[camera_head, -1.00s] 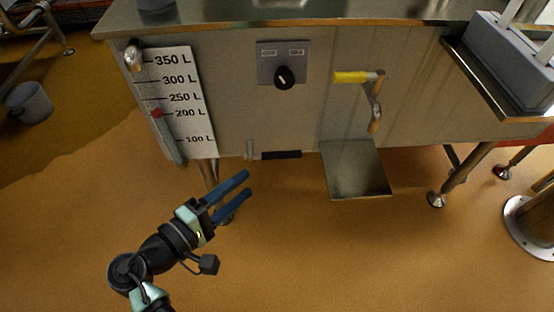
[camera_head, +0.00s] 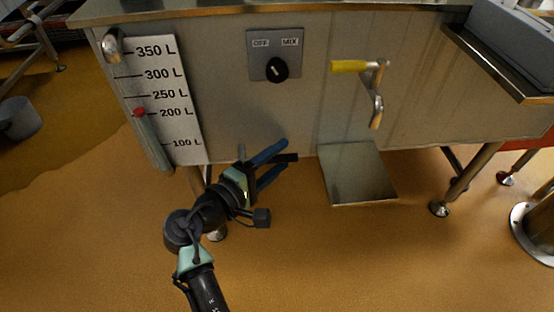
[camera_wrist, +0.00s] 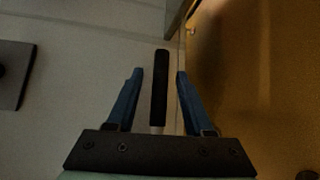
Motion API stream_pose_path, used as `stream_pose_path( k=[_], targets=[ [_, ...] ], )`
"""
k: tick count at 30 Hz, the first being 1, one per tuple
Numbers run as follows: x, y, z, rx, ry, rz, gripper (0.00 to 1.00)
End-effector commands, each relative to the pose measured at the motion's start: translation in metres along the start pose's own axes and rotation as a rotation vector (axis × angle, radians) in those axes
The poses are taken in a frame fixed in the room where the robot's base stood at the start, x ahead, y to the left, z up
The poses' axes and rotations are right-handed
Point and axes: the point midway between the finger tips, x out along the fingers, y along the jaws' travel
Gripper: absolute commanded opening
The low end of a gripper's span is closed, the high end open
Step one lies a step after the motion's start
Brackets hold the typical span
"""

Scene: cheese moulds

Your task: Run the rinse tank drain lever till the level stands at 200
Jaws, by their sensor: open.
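The tank's drain lever has a black grip (camera_head: 291,157) low on the front panel, partly hidden behind my fingers. In the wrist view the black grip (camera_wrist: 161,85) lies between my two blue fingers, with a gap on each side and a short pale metal stem at its near end. My gripper (camera_head: 286,158) is open at the panel's lower edge; its fingers also show in the wrist view (camera_wrist: 160,88). The level scale (camera_head: 174,100) runs from 100 L to 350 L. A red marker (camera_head: 139,112) on the tube beside it stands at about 200 L. The liquid surface is hard to make out.
An OFF/MIX knob (camera_head: 277,70) sits above my gripper. A yellow-handled crank (camera_head: 351,67) is to the right, above a metal plate (camera_head: 358,174) jutting out low. Tank legs (camera_head: 470,179) stand on the ochre floor. Floor in front is clear.

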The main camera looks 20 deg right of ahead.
Motion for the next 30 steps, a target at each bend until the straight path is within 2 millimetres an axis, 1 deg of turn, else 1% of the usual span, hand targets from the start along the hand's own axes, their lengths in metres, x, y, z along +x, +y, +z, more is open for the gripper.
stream_pose_path(
  k=[4, 5, 6, 13, 30],
  targets=[
    [-0.0001, 0.0002, 0.0000, 0.000, 0.000, 0.000, 0.52],
    [-0.0001, 0.0002, 0.0000, 0.000, 0.000, 0.000, 0.48],
    [-0.0002, 0.0001, 0.0000, 0.000, 0.000, 0.000, 0.41],
    [-0.0004, 0.0000, -0.0001, 0.000, 0.000, 0.000, 0.00],
    [-0.0007, -0.0002, -0.0002, 0.000, 0.001, 0.000, 0.00]
  ],
)
